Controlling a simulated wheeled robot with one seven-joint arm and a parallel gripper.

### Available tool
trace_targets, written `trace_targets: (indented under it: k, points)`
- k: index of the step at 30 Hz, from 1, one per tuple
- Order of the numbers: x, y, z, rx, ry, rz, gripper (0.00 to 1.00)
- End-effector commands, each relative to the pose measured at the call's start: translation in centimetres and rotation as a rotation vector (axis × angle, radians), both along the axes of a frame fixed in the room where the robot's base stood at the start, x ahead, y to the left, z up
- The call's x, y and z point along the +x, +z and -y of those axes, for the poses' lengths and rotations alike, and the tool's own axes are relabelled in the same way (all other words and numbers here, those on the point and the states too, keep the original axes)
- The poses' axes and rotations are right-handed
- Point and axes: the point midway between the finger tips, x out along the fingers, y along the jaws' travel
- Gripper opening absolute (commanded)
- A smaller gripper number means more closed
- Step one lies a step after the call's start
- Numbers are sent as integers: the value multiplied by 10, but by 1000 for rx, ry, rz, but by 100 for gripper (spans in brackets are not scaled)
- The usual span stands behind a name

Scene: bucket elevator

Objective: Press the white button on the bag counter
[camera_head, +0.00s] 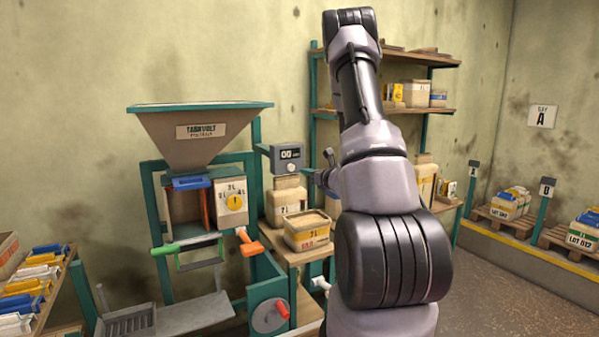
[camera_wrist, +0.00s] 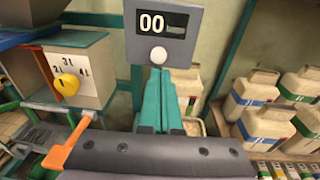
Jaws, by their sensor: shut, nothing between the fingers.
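The bag counter (camera_head: 287,156) is a grey box on a teal post, with a dark display reading 00. Its round white button (camera_head: 291,168) sits below the display. In the wrist view the counter (camera_wrist: 140,42) is upper centre, and the button (camera_wrist: 158,54) shows at its lower edge. My gripper (camera_wrist: 160,72) is shut and empty, its teal fingertips appearing just below the button. In the head view my gripper (camera_head: 309,173) is to the right of the button and slightly lower, partly hidden by my arm. I cannot tell the exact gap to the button.
A hopper (camera_head: 198,133) stands left of the counter, with a yellow dial (camera_head: 234,202) and an orange handle (camera_head: 249,243) below. Shelves with bags (camera_head: 416,94) are behind my arm.

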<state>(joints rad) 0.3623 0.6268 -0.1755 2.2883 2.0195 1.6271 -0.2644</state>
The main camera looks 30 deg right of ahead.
Motion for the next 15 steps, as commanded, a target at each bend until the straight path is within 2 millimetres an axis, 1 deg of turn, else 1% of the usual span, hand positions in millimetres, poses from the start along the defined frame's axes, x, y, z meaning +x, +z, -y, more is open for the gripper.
trace_targets:
  k: [1, 3, 9, 12, 15]
  points:
    - [-9, 1, 1, 2, -2, 0, 0]
    - [-22, 2, 3, 1, -2, -1, 0]
    - [-51, 4, 6, 1, -2, -1, 0]
    - [-58, 5, 7, 1, -1, 0, 0]
    - [-61, 5, 7, 0, 0, 0, 0]
